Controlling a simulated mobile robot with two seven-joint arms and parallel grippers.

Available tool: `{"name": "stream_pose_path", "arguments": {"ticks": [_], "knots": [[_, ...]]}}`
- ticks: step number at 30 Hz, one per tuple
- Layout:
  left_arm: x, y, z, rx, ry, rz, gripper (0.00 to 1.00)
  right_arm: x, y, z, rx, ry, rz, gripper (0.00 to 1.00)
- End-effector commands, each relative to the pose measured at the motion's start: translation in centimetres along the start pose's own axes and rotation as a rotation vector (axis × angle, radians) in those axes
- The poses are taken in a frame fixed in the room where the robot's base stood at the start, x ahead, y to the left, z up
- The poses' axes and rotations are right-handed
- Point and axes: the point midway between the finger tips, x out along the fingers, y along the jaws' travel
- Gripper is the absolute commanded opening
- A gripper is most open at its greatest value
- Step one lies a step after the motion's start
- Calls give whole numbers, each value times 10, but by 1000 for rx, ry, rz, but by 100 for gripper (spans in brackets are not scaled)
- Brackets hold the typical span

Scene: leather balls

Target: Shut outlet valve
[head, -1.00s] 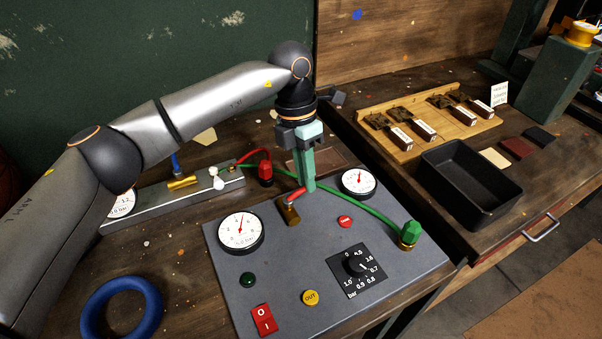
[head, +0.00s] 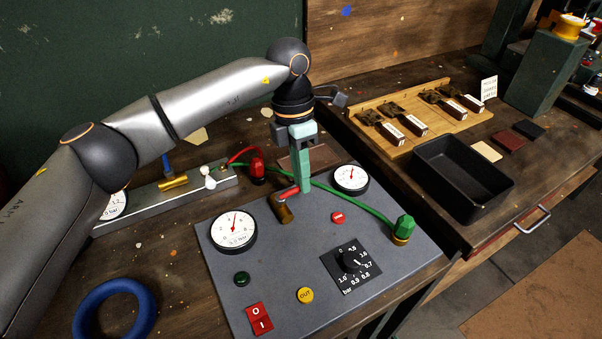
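The outlet valve is a short brass body (head: 284,212) on the grey panel (head: 285,255), with a red lever (head: 289,194) pointing up and right in the head view. My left gripper (head: 302,189) points down from above, its green fingers together as one narrow column. The fingertips are right beside the lever's free end. They appear to touch it, but the contact is partly hidden. My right gripper is not in view.
A large gauge (head: 233,231), a small gauge (head: 351,178), a black knob (head: 354,262) and a green hose (head: 365,207) surround the valve. A red fitting (head: 257,168) stands behind. A blue ring (head: 88,310) lies at left, a black tray (head: 462,178) at right.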

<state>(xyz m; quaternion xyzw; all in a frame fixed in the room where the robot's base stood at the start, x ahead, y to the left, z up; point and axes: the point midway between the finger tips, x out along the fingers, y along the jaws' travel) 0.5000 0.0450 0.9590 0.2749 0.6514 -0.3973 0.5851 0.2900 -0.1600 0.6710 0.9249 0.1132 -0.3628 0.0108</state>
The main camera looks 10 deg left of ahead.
Motion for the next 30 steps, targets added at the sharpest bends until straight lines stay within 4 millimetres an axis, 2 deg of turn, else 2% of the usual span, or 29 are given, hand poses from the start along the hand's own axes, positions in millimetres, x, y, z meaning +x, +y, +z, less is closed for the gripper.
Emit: {"name": "stream_pose_path", "arguments": {"ticks": [1,7,17,20,30], "knots": [[0,0,0,1,0,0,24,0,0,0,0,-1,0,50],[0,0,0,-1,0,0,45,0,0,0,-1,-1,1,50],[-6,1,0,-3,-1,2,45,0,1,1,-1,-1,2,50],[-20,1,1,-4,-3,4,45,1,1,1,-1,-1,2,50],[-93,0,1,-3,-2,4,45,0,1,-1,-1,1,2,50]]}}
